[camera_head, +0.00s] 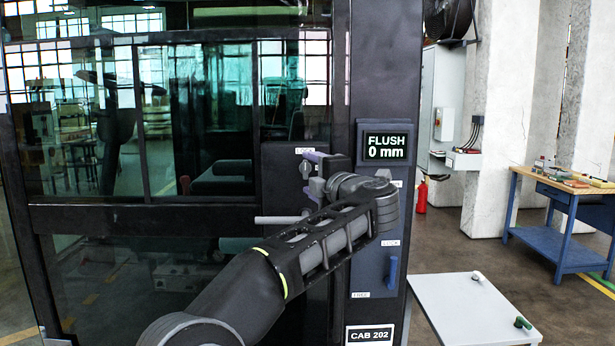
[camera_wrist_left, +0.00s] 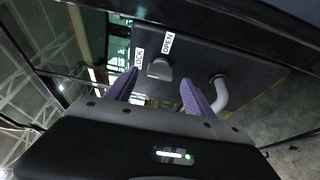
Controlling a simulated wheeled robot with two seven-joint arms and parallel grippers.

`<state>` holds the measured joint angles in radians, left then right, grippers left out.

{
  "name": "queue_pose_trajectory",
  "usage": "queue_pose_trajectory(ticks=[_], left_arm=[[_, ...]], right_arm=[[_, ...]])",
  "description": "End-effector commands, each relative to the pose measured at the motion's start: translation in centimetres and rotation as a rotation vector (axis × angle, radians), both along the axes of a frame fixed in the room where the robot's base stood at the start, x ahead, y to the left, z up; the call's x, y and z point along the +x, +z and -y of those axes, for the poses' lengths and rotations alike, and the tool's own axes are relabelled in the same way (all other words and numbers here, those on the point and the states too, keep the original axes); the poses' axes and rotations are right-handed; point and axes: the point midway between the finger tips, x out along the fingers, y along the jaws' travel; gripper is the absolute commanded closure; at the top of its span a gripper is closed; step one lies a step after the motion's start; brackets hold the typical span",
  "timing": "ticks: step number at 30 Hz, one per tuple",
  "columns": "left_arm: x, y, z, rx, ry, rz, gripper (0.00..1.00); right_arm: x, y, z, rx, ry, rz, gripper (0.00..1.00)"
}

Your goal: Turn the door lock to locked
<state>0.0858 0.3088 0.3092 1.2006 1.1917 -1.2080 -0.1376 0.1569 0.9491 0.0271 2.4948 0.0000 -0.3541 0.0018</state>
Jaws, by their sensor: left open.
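The door lock is a small grey knob (camera_wrist_left: 160,68) on a dark plate (camera_wrist_left: 190,65) on the cab door. In the wrist view a LOCK label (camera_wrist_left: 137,57) is left of the knob and an OPEN label (camera_wrist_left: 168,43) is above it. I cannot tell which label the knob points to. My left gripper (camera_wrist_left: 160,92) is open, its purple fingers on either side of the knob in the picture, with no clear contact. In the head view the left gripper (camera_head: 315,172) is at the plate beside the door's right edge, partly hiding the lock. My right gripper is not in view.
A grey door handle (camera_head: 280,219) sticks out below the lock; it shows right of the knob in the wrist view (camera_wrist_left: 219,94). A display (camera_head: 385,146) reads FLUSH 0 mm. A blue lever (camera_head: 393,272) is below it. A grey trolley top (camera_head: 465,308) stands at right.

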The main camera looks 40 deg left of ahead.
Motion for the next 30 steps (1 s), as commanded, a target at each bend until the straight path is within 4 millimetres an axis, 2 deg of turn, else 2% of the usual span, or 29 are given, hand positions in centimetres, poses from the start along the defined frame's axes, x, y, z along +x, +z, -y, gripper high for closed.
queue_pose_trajectory(ticks=[3, 9, 27, 30], left_arm=[[-1.1, -0.2, 1.9, 0.000, -0.004, 0.002, 0.38], [-2.3, -0.1, 4.0, 0.000, -0.001, 0.001, 0.38], [-2.6, 0.0, 4.3, -0.001, 0.000, 0.002, 0.38], [-2.0, 0.2, 4.7, 0.004, -0.026, 0.012, 0.38]], right_arm=[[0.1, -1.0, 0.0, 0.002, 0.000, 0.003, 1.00], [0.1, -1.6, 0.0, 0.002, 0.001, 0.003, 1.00], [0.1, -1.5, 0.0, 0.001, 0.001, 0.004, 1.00], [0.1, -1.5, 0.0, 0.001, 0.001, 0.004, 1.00]])
